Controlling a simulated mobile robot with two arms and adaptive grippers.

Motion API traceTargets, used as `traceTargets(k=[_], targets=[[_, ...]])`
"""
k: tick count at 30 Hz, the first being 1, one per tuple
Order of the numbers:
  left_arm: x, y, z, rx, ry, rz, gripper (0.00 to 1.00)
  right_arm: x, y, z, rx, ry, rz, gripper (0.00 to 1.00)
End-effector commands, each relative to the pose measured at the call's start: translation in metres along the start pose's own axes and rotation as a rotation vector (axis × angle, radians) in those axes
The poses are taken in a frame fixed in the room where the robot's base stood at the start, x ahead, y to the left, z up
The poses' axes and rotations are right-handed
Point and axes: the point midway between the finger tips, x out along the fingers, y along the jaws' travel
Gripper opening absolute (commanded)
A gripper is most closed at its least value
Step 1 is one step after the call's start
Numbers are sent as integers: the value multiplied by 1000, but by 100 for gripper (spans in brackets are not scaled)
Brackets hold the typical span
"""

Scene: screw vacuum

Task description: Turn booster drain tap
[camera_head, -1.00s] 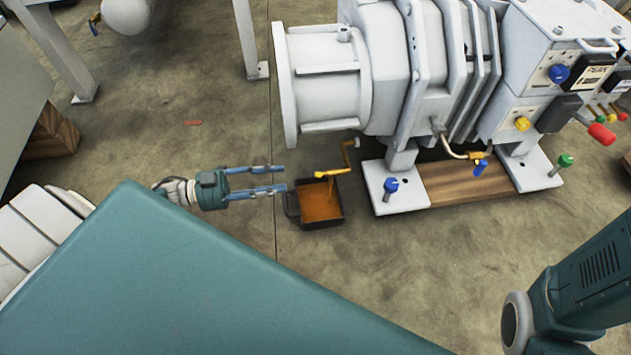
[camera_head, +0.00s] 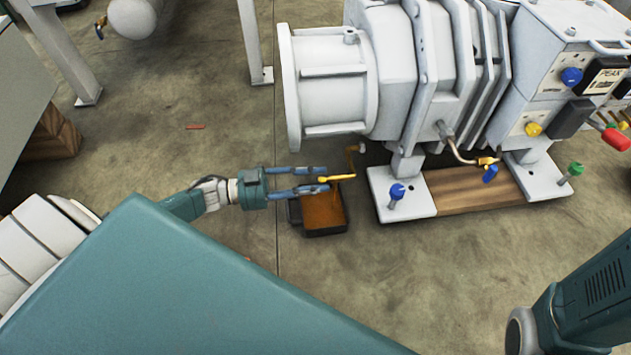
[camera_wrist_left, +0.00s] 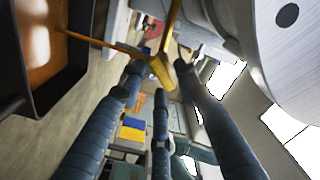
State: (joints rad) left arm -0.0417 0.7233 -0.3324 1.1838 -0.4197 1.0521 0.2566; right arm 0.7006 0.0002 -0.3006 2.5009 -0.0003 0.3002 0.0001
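A yellow drain tap (camera_head: 343,177) sits on a bent pipe below the round flange end of the grey booster (camera_head: 425,75). It also shows in the left wrist view (camera_wrist_left: 160,70), between the fingertips. My left gripper (camera_head: 325,179) is open, its blue fingers reaching either side of the tap's near end. The dark fingers (camera_wrist_left: 158,78) look apart; I cannot tell if they touch the tap. A dark tray (camera_head: 325,233) with orange-brown liquid stands on the floor below. In the wrist view, an orange strand runs from the tap towards the tray. My right gripper is out of view.
A white frame leg (camera_head: 250,40) stands at the back left.

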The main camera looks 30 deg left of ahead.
Motion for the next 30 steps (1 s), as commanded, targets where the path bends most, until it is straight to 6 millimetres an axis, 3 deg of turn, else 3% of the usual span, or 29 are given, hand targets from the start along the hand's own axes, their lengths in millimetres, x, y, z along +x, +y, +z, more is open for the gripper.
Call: traceTargets(k=[1, 4, 17, 30], targets=[[0, 0, 0, 0, 0, 0, 18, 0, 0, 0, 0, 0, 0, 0], [0, 0, 0, 0, 0, 0, 0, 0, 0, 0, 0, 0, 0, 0], [0, 0, 1, 60, -1, 0, 0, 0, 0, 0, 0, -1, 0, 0], [-1, 1, 3, 403, -2, 0, 0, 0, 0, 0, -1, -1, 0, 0]])
